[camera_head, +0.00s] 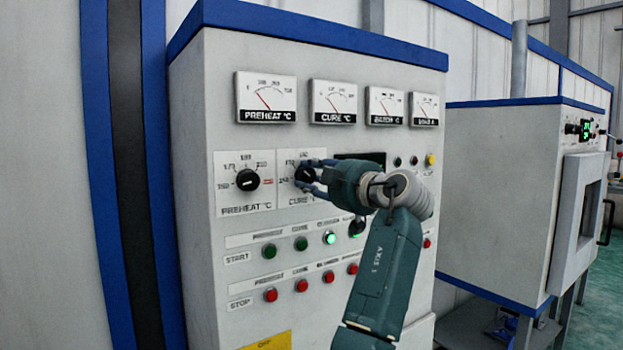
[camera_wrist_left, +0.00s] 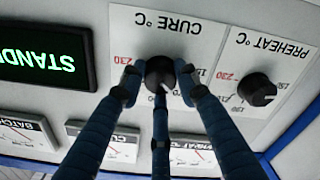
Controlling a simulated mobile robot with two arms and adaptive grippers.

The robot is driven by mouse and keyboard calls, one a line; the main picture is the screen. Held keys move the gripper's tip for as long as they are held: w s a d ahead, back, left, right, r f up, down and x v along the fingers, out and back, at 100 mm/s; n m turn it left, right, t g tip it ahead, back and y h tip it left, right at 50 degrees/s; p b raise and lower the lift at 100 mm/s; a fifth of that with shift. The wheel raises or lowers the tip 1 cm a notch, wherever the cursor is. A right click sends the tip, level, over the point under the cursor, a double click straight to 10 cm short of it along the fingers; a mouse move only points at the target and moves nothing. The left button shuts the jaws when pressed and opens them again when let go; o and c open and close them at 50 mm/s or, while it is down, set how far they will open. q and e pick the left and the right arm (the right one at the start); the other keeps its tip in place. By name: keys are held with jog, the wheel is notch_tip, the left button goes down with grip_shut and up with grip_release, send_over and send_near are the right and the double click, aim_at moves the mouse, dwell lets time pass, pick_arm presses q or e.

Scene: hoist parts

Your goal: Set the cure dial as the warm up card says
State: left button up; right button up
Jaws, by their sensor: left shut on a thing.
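The cure dial (camera_head: 305,175) is a black round knob on a white plate lettered CURE °C, on the grey control panel. My left gripper (camera_head: 311,177) is shut on it, and its dark blue fingers partly hide the knob and scale. In the left wrist view, which shows the panel upside down, the fingers (camera_wrist_left: 160,82) close around the cure dial (camera_wrist_left: 159,70). A light pointer mark shows on the knob's lower side there; its exact setting cannot be read. No warm up card can be made out. My right gripper is not in view.
The preheat dial (camera_head: 247,180) sits close to the left of the cure dial. Gauges (camera_head: 334,102) line the panel above, and start buttons (camera_head: 301,244) and red stop buttons (camera_head: 302,286) lie below. A dark display (camera_wrist_left: 45,57) is beside the cure plate. An oven-like cabinet (camera_head: 500,190) stands at right.

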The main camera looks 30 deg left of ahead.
pick_arm(q)
jog(key=shift+f, duration=0.4)
jog(key=o, duration=1)
jog(key=shift+o, duration=0.7)
jog(key=shift+w+r, duration=0.1)
jog(key=shift+w, duration=0.05)
jog(key=shift+r, duration=0.1)
jog(key=v, duration=1.2)
